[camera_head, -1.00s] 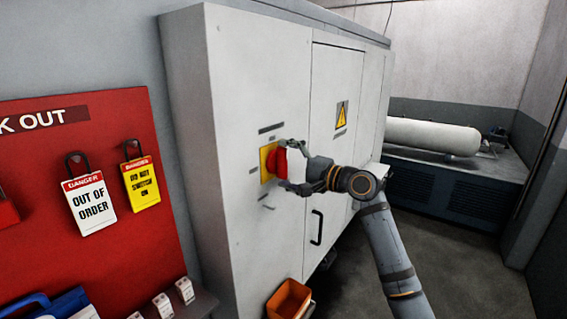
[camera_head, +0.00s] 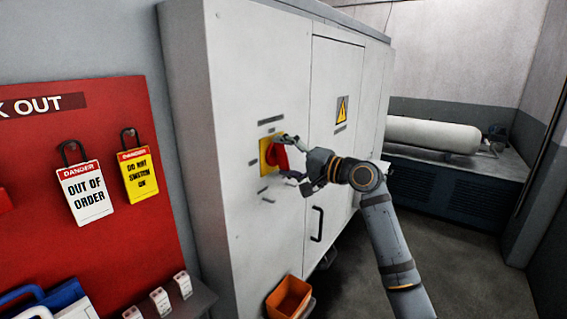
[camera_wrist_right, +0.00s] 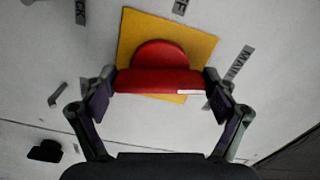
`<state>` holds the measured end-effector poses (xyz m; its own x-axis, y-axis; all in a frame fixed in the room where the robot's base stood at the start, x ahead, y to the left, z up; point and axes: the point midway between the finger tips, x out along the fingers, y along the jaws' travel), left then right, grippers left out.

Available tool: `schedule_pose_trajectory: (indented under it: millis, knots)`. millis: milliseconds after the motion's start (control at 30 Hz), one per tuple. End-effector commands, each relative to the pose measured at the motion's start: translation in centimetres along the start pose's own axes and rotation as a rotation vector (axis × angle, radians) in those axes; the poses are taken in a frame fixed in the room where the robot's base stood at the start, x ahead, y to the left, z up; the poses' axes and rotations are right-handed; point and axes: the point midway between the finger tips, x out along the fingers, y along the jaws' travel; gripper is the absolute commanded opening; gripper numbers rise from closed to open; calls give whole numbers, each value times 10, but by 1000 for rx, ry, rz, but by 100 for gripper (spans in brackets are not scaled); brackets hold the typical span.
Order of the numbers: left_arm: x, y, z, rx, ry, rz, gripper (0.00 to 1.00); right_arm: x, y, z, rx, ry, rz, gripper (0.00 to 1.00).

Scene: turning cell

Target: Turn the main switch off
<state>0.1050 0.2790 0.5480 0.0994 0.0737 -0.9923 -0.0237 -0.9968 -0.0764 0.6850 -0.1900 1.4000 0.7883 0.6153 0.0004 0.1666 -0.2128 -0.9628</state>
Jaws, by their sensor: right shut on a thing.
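The main switch is a red rotary handle (camera_head: 277,155) on a yellow plate (camera_head: 265,163), on the front of a grey-white cabinet. My right gripper (camera_head: 287,157) is at the switch, with its fingers on either side of the red handle. In the right wrist view the red handle (camera_wrist_right: 158,79) sits between the two fingertips (camera_wrist_right: 160,88), and the gripper is shut on it. The yellow plate (camera_wrist_right: 200,42) lies behind it, and small label plates surround it. Part of the handle is hidden by the fingers in the head view. My left gripper is not in view.
A red lockout board (camera_head: 60,135) with an "out of order" tag (camera_head: 84,193) and a yellow tag (camera_head: 138,175) hangs at left. An orange bin (camera_head: 289,298) is below the cabinet (camera_head: 250,75). A cabinet door handle (camera_head: 317,224) is right of the switch.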

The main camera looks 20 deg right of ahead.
Motion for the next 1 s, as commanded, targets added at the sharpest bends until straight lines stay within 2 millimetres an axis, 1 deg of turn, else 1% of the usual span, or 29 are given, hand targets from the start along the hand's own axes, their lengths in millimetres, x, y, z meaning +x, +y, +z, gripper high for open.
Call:
schedule_pose_trajectory:
  millis: [33,300,1000]
  knots:
    - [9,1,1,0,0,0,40,0,4,1,-44,0,0,55]
    - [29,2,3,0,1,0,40,0,5,1,-300,-1,1,55]
    - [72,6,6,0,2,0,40,0,4,1,-956,-2,2,55]
